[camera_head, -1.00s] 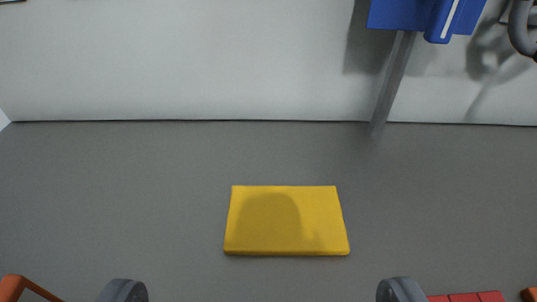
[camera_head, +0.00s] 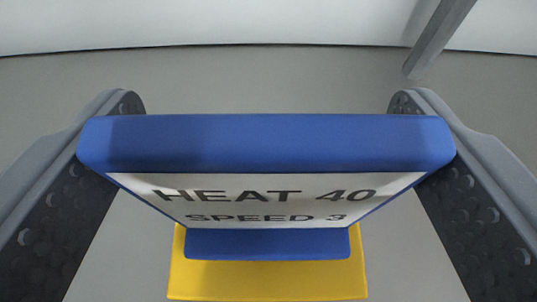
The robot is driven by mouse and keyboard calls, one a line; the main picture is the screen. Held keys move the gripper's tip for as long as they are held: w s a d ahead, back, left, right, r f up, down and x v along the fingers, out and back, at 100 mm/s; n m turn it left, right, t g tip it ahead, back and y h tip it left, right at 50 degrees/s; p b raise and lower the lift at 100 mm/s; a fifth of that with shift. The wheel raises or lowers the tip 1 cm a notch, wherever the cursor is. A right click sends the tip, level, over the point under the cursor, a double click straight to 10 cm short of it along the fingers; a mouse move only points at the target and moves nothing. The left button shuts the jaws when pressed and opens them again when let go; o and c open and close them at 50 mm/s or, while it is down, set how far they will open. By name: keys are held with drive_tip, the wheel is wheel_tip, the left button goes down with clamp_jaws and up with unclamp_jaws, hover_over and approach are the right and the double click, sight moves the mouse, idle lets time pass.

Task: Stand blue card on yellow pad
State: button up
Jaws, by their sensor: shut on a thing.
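The blue card (camera_head: 266,143) is in the middle of the view, upright, with its top edge towards me. Its white label reads "HEAT 40 SPEED 3". My gripper (camera_head: 266,125) is shut on the card, one dark padded finger at each end of it. The yellow pad (camera_head: 266,282) lies on the floor below the card and shows past its lower edge and sides. The card hides much of the pad. I cannot tell whether the card's foot touches the pad.
The grey floor (camera_head: 240,85) is clear around the pad. A pale wall (camera_head: 200,22) runs across the back. A grey post (camera_head: 438,38) stands at the upper right, near the wall.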

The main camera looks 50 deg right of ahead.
drive_tip(key=shift+f, duration=0.95)
drive_tip(key=shift+r, duration=0.1)
drive_tip(key=o, duration=1.3)
drive_tip(key=v, duration=1.2)
drive_tip(key=shift+p, duration=0.45)
